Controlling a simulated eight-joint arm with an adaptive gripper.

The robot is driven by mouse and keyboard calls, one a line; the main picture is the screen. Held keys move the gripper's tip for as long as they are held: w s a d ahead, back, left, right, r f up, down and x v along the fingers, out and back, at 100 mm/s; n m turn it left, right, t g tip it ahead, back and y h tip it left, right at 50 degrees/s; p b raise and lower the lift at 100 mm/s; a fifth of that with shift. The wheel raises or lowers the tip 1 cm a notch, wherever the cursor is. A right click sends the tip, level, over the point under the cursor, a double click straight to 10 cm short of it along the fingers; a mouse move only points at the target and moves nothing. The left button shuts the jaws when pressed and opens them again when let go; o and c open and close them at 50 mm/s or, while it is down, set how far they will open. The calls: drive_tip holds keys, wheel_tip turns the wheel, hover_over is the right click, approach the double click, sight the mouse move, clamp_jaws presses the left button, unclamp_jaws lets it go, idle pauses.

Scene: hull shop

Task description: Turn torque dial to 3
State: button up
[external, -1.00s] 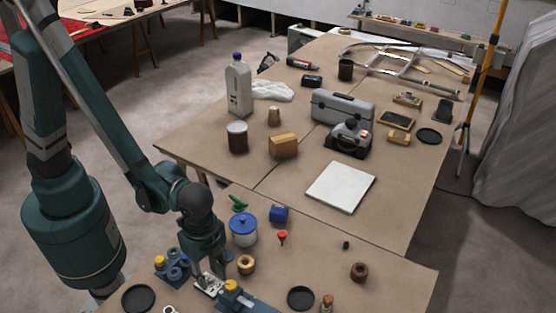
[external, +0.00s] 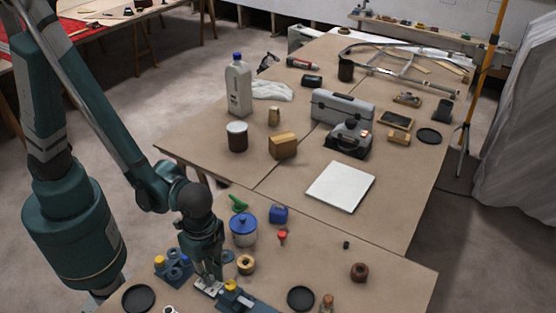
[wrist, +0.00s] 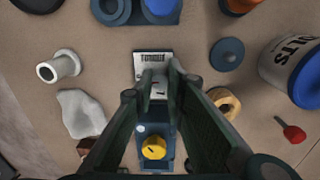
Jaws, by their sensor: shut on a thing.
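The torque dial sits on a small pale plate (wrist: 150,62) with a dark printed label, in the upper middle of the wrist view. The plate also shows in the external view (external: 208,288), below my wrist. My gripper (wrist: 159,88) points down at the plate, its fingers closed together on the dial at the plate's lower part. In the external view my gripper (external: 210,276) reaches the plate. The fingers hide most of the dial and its scale, so I cannot read its setting.
A blue fixture with a yellow knob (wrist: 153,147) stands close beside the plate. A blue disc (wrist: 227,54), a brass-coloured ring (wrist: 225,102) and a blue-lidded pot (external: 243,229) are to the right. Black dishes (external: 138,298) (external: 300,298) lie at the front.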

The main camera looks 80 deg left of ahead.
sight(211, 276)
drive_tip(key=o, duration=0.9)
drive_tip(key=shift+r, duration=0.15)
drive_tip(key=shift+w+a+r, duration=0.1)
drive_tip(key=shift+r, duration=2.85)
drive_tip(key=shift+w+a+r, duration=0.1)
drive_tip(key=shift+r, duration=2.8)
drive_tip(key=shift+d, duration=0.1)
